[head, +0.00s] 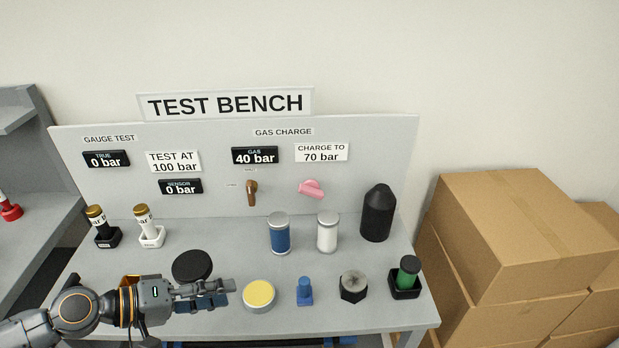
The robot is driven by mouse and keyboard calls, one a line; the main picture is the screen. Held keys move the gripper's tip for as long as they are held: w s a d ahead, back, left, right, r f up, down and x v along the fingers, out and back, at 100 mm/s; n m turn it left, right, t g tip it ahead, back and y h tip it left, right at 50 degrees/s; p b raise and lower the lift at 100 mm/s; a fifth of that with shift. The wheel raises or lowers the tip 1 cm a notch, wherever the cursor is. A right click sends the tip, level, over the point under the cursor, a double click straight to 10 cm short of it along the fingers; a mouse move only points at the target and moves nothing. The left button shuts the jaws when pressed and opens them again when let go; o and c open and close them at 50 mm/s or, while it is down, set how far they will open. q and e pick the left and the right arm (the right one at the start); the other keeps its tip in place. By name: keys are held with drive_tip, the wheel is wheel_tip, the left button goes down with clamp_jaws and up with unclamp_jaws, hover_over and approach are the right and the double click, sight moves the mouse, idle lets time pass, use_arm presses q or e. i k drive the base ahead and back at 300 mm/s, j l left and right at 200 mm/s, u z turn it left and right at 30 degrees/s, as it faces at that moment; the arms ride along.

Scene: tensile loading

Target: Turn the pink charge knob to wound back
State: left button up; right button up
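The pink charge knob (311,188) sticks out of the upright panel of the test bench, under the "CHARGE TO 70 bar" label (321,152). It is tilted, its narrower end pointing down and right. The gas display (255,156) reads 40 bar. My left gripper (222,292) is low over the front left of the bench top, pointing right, well below and left of the knob and not touching it. I see nothing held in it, but its finger gap is unclear. My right gripper is out of view.
A brown lever (251,192) sits left of the knob. Below stand a blue canister (279,235), a white canister (327,234) and a black cylinder (378,214). A yellow-topped disc (259,293) lies just right of my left gripper. Cardboard boxes (520,235) stand right.

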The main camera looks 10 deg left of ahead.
sight(311, 187)
drive_tip(key=i, duration=1)
